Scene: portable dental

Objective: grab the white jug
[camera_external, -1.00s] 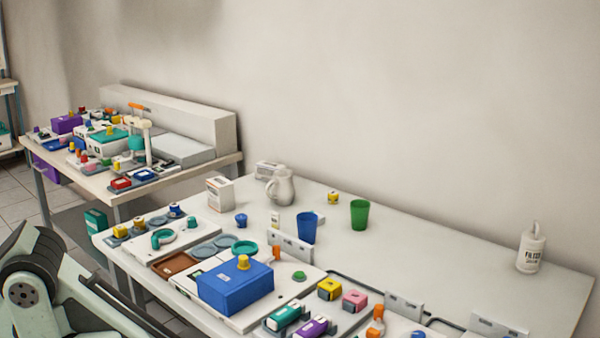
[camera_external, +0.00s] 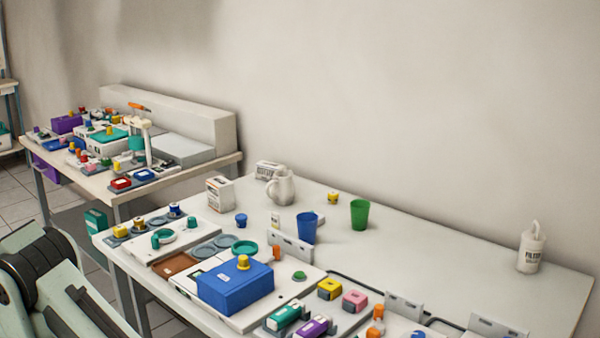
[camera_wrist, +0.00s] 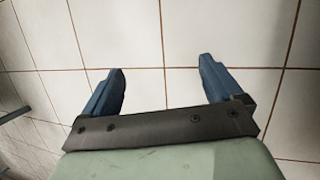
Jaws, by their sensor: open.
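The white jug (camera_external: 281,187) stands upright toward the back of the near table in the external view, with its handle on the left side. The jug is not in the wrist view. My gripper (camera_wrist: 160,80) is open and empty in the wrist view, its two blue fingers wide apart above a tiled floor. In the external view only my arm shows at the lower left, far from the jug; the gripper itself is out of that picture.
A white carton (camera_external: 220,194) and a small box (camera_external: 267,170) stand left of the jug. A blue cup (camera_external: 307,228) and a green cup (camera_external: 359,214) stand to its right. A blue box (camera_external: 235,287) sits on the front trays. The table's back right is mostly clear.

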